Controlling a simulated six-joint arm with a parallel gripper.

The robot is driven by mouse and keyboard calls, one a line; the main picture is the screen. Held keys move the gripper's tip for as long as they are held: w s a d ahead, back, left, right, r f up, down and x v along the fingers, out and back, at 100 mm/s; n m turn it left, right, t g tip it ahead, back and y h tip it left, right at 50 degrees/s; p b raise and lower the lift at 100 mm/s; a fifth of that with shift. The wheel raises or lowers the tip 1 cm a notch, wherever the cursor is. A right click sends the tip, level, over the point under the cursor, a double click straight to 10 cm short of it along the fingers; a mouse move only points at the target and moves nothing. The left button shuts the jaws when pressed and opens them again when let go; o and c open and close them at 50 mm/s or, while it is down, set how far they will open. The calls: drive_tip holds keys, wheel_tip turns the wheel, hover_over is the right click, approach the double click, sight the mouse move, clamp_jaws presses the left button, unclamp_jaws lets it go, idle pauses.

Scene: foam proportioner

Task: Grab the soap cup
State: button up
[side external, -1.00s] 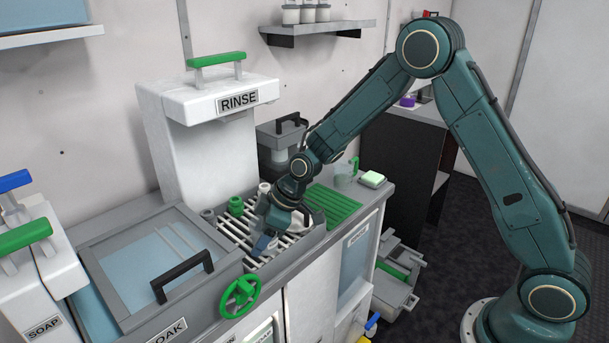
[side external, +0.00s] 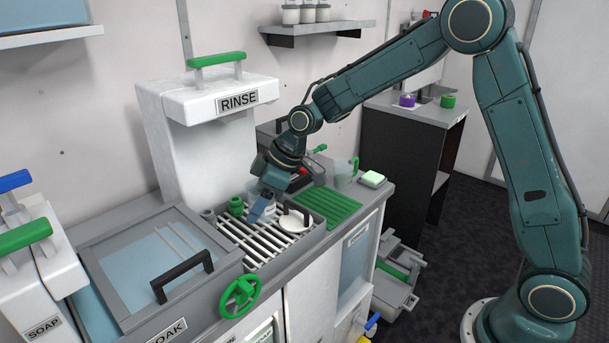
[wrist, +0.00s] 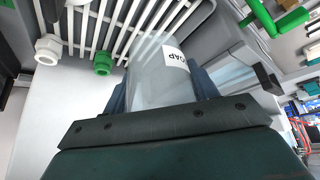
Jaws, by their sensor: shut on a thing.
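The soap cup (wrist: 165,75) is a clear cup with a white label on which "OAP" can be read. In the wrist view it sits between the blue-grey fingers of my gripper (wrist: 163,92), which are shut on it. In the side view my gripper (side external: 258,208) is over the slatted rack (side external: 262,243) in front of the rinse station, and the cup (side external: 268,208) is partly hidden by the fingers. I cannot tell exactly how far its base is above the slats.
A green fitting (side external: 236,206) stands to the left. The rinse station (side external: 205,130) rises behind. A green ribbed mat (side external: 328,206) and a clear jug (side external: 345,172) are to the right.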

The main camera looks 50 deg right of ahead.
wheel_tip(320, 180, up, 11)
drive_tip(key=shift+f, duration=0.2)
idle(0.6)
